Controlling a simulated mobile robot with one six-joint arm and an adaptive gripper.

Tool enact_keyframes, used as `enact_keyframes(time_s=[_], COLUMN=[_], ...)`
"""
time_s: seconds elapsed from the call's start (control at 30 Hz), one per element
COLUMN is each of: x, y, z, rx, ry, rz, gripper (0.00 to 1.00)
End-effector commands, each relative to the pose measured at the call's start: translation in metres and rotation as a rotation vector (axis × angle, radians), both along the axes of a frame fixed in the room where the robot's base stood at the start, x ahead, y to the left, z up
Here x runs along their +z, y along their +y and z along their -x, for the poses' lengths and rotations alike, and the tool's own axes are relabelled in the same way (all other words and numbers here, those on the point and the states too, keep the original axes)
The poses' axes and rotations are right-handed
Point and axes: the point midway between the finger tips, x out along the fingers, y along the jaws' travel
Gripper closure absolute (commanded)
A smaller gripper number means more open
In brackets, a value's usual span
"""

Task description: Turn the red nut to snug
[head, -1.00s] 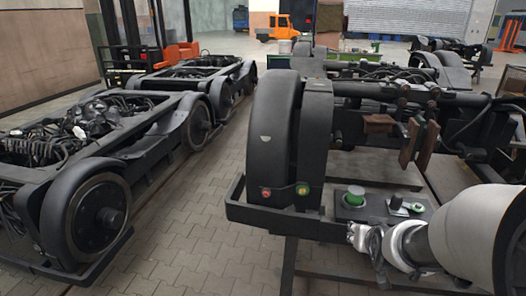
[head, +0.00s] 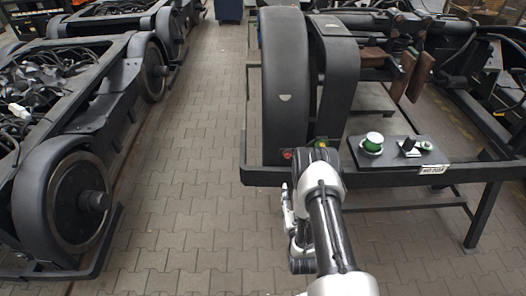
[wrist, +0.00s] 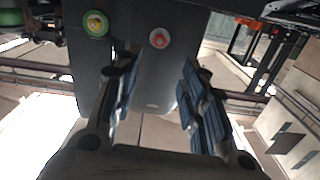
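The red nut (head: 287,154) is on the lower front of the black bogie piece, just above the frame rail. In the wrist view the red nut (wrist: 159,38) shows ahead, between the finger lines and beyond the tips. In the head view my arm hides the fingertips.
A dark plate (head: 400,153) on the frame to the right carries a green-sided round knob (head: 373,140) and a small black lever (head: 409,144). The frame rail (head: 390,178) runs below. Another bogie (head: 75,190) stands left, across a clear paved aisle (head: 200,170).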

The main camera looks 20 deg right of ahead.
Motion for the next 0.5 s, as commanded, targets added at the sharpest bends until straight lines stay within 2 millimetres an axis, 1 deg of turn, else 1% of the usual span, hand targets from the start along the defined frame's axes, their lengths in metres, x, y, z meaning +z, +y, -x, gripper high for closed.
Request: enact_keyframes(time_s=[0.03, 0.07, 0.17, 0.27, 0.37, 0.5], x=[-0.002, -0.002, -0.002, -0.002, -0.002, -0.002], y=[-0.001, -0.001, -0.002, -0.005, -0.011, -0.019], z=[0.005, 0.006, 0.001, -0.011, -0.03, -0.06], rx=[-0.004, -0.005, -0.005, -0.004, -0.004, -0.003], ry=[-0.007, -0.012, -0.02, -0.02, -0.022, -0.023], rz=[0.001, 0.002, 0.005, 0.005, 0.005, 0.004], gripper=[0.61, 0.61, 0.61, 0.61, 0.61, 0.61])
